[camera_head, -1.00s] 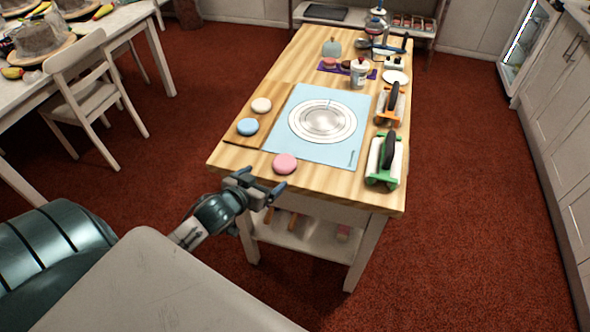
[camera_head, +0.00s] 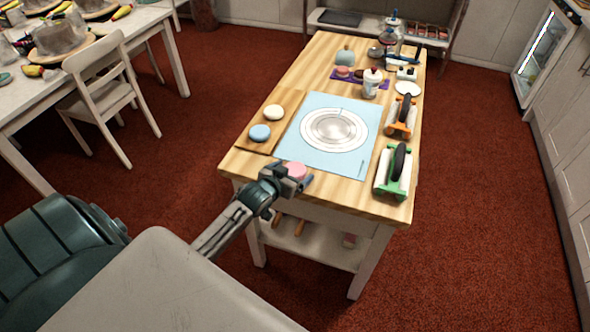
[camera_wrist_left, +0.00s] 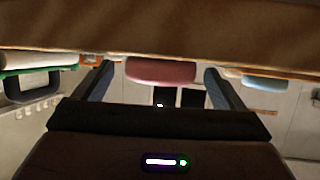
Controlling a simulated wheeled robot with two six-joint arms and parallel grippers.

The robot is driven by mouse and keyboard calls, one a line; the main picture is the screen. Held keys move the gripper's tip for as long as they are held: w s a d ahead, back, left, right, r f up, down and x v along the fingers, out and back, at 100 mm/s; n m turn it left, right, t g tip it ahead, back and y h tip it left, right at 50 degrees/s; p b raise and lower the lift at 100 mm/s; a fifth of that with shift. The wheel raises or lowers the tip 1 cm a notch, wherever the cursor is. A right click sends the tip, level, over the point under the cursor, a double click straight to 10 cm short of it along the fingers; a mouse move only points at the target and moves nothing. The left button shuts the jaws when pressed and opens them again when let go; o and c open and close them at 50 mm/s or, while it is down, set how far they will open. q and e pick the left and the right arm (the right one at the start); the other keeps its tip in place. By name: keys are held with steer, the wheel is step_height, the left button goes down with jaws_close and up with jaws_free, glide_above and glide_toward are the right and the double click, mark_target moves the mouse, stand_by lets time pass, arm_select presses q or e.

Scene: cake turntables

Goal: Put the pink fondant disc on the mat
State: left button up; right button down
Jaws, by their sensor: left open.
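The pink fondant disc (camera_head: 296,169) lies on the wooden table near its front edge, just off the front edge of the light blue mat (camera_head: 316,158). My left gripper (camera_head: 291,181) is at the disc and hides part of it. In the left wrist view, which looks upside down, the pink disc (camera_wrist_left: 161,70) shows between the two spread fingers of my left gripper (camera_wrist_left: 160,82). It appears beyond the fingertips, and I cannot tell whether they touch it. My left gripper is open. My right gripper is not in view.
A white disc (camera_head: 273,112) and a blue disc (camera_head: 260,132) lie on a board to the left. A green-framed tool (camera_head: 393,174) and an orange-framed tool (camera_head: 402,118) stand to the right.

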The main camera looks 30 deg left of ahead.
mark_target(292, 165)
arm_select(q)
steer(key=c, duration=1.2)
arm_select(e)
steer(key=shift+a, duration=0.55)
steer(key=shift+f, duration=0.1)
